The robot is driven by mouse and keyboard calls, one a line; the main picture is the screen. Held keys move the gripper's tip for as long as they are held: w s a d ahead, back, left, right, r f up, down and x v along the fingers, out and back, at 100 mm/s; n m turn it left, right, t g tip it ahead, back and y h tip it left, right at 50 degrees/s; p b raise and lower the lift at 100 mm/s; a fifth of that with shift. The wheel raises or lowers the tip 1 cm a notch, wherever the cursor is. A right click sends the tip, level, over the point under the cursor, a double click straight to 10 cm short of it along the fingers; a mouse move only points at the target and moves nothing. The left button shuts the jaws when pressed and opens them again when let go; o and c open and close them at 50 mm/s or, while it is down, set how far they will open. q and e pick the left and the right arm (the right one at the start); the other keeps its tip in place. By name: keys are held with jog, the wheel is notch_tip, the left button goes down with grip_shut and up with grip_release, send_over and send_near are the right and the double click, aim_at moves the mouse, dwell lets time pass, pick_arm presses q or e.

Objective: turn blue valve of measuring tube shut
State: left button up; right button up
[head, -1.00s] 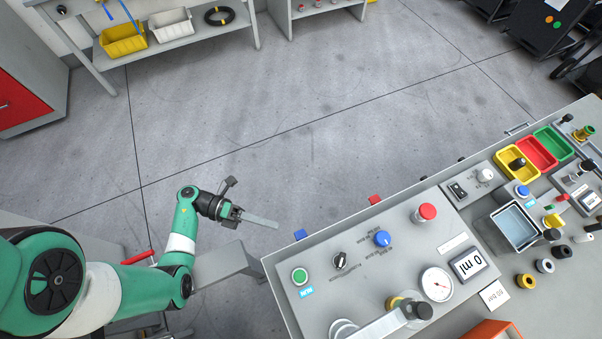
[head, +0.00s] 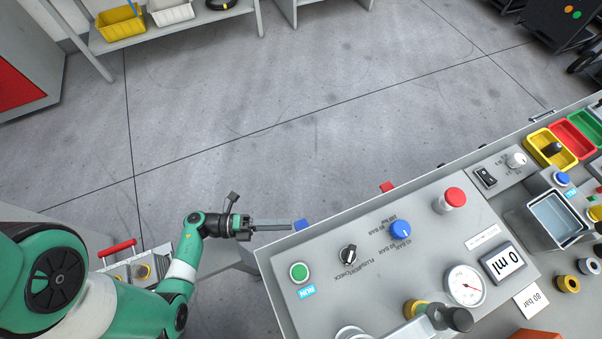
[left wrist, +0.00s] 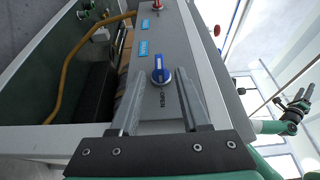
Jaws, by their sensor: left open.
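Contact cannot be told. My right gripper (left wrist: 299,100) is small and far off at the right of the left wrist view, its jaws unclear. The measuring tube cannot be made out.
The grey console (head: 330,300) fills the lower right, with knobs, a gauge (head: 465,286) and a red button (head: 454,196). A red handle (head: 387,187) is on the same far edge. A yellow hose (left wrist: 62,65) runs left of the panel. Open floor lies beyond.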

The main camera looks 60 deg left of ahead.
aim_at(301, 223)
pick_arm(q)
jog(key=shift+b+x, duration=0.45)
jog(key=shift+x, duration=2.3)
grip_shut()
